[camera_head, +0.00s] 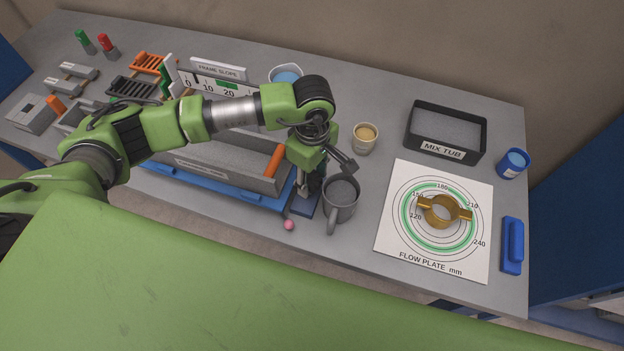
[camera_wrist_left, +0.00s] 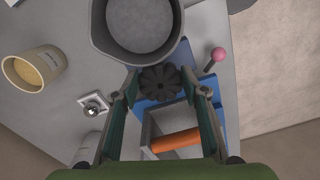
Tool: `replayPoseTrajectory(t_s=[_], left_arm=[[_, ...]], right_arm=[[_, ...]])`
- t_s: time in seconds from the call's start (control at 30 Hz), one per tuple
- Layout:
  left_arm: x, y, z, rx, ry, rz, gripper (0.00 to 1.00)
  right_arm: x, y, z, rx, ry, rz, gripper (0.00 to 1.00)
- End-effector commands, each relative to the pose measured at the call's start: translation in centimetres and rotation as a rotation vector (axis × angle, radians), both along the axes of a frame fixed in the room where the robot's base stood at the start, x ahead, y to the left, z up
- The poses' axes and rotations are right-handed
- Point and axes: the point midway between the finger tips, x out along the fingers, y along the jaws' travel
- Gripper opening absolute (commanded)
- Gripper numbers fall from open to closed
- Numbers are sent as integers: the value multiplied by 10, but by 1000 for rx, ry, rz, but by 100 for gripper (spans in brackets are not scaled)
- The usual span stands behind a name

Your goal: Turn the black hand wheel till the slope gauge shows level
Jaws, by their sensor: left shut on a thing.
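The black hand wheel (camera_wrist_left: 160,83), lobed around its rim, sits between the fingertips of my left gripper (camera_wrist_left: 160,79) in the left wrist view. The gripper is shut on it. In the head view my left gripper (camera_head: 316,184) points down at the right end of the grey trough (camera_head: 235,165) on its blue base; the wheel is mostly hidden there. The slope gauge (camera_head: 205,82), a white scale labelled FRAME SLOPE with a green zone, stands behind the trough. My left arm covers part of it, so I cannot read its level. My right gripper is not in view.
A grey mug (camera_head: 341,198) stands close beside the gripper. A pink-knobbed lever (camera_head: 289,225) is in front. A beige cup (camera_head: 365,138), mix tub (camera_head: 446,133) and flow plate (camera_head: 396,230) with a brass ring (camera_head: 440,212) lie to the right.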

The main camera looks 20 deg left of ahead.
Motion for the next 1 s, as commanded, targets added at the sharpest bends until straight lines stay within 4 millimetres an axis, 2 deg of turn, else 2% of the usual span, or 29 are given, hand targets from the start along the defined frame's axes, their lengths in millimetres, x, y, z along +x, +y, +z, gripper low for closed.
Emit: replayPoseTrajectory(t_s=[0.03, 0.1, 0.5, 0.7, 1.0], left_arm=[[1, 0, -5, -1, -3, 35, 19], [2, -1, -5, -2, -2, 94, 19], [5, -1, -4, -2, -3, 431, 19], [6, 0, -3, 0, -2, 554, 19], [7, 0, 0, -1, -4, 648, 19]], right_arm=[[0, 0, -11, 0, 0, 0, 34], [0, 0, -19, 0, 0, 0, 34], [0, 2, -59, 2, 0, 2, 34], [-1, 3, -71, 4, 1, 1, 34], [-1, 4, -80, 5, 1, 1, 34]])
